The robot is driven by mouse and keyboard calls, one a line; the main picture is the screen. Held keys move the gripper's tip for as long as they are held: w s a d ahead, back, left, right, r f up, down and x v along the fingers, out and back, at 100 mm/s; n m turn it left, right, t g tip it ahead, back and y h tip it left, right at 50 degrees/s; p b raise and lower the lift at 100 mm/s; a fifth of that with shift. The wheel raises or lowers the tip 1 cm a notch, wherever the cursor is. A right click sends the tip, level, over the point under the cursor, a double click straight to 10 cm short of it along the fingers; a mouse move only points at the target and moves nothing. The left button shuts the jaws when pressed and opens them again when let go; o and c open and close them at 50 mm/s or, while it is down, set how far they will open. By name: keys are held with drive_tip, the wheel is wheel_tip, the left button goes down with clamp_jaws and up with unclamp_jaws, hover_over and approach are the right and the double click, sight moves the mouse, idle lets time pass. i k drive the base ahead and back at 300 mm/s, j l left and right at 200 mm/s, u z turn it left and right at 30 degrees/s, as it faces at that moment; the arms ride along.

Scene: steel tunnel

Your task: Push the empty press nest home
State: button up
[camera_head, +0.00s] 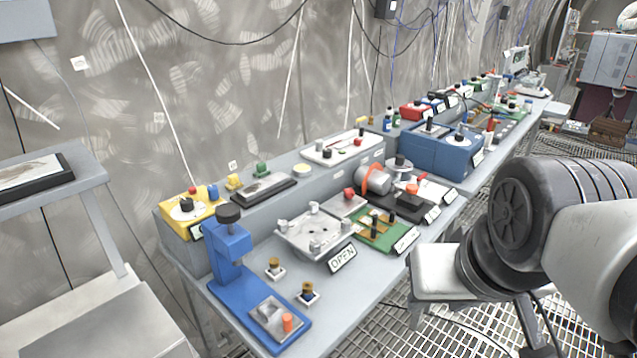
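A blue press (228,245) with a black knob on top stands at the near left end of the grey bench. Its long blue base reaches toward the front edge. A silver nest plate (264,309) with an orange knob (287,322) lies at the front part of this base, out in front of the press head. I see no part on the nest, though it is small in view. My gripper (437,275) is a pale block at the end of my arm, right of the bench and apart from the press. Its fingertips are not clear, so its opening cannot be told.
Two small brass-coloured parts on white pads (273,274) (308,298) stand right of the press. A silver fixture (315,232) with an OPEN label (343,258) and a green board fixture (383,232) are further right. Open grating floor (415,335) lies before the bench.

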sight(279, 322)
drive_tip(key=k, duration=0.5)
drive_tip(key=k+u, duration=0.15)
drive_tip(key=u, duration=1.15)
drive_tip(key=i+l+u, duration=0.25)
drive_tip(key=l, duration=0.3)
drive_tip(key=i+l+u, duration=0.1)
drive_tip(key=l, duration=0.2)
drive_tip(key=i+l, duration=0.15)
drive_tip(key=l, duration=0.15)
drive_tip(key=i+l, duration=0.15)
drive_tip(key=l, duration=0.2)
